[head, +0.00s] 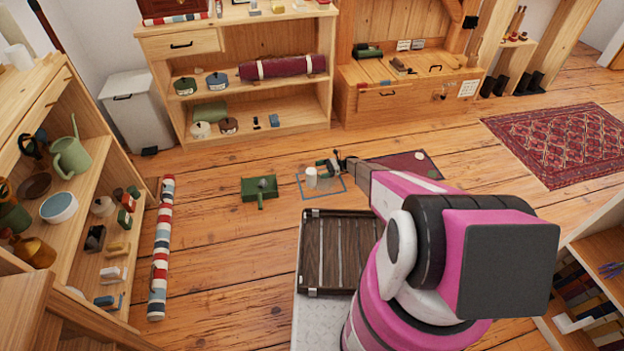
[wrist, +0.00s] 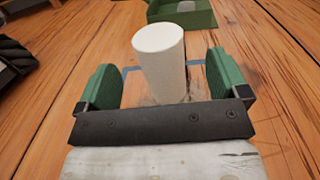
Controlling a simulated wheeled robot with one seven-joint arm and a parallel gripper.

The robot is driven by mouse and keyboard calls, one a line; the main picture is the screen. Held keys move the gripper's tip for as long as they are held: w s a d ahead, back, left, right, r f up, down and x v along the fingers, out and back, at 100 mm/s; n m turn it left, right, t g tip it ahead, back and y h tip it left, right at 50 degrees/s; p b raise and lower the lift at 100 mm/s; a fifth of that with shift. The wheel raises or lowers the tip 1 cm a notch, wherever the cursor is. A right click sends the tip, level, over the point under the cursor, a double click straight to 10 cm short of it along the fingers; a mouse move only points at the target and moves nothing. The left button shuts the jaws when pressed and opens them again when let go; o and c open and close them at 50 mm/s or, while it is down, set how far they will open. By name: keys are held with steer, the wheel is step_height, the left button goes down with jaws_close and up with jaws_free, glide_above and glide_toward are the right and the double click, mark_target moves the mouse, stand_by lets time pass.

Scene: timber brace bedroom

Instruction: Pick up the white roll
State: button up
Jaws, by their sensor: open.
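The white roll (head: 311,177) stands upright on the wooden floor, within a blue-outlined rectangle (head: 323,195). In the wrist view the white roll (wrist: 161,62) is between the two green finger pads, with a gap on each side. My gripper (head: 328,167) is open and low beside the roll in the head view; it also shows in the wrist view (wrist: 161,82). The lower end of the roll is partly hidden by the gripper's dark crossbar in the wrist view.
A green dustpan-like tray (head: 259,189) lies left of the roll, and shows at the top of the wrist view (wrist: 182,12). A dark red mat (head: 408,165) lies to the right. A dark slatted crate (head: 328,290) is nearer. A striped roll (head: 161,250) lies by the left shelf.

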mark_target(311, 172)
steer(key=shift+x, duration=3.1)
steer(key=shift+s+f, duration=0.15)
steer(key=c, duration=1.1)
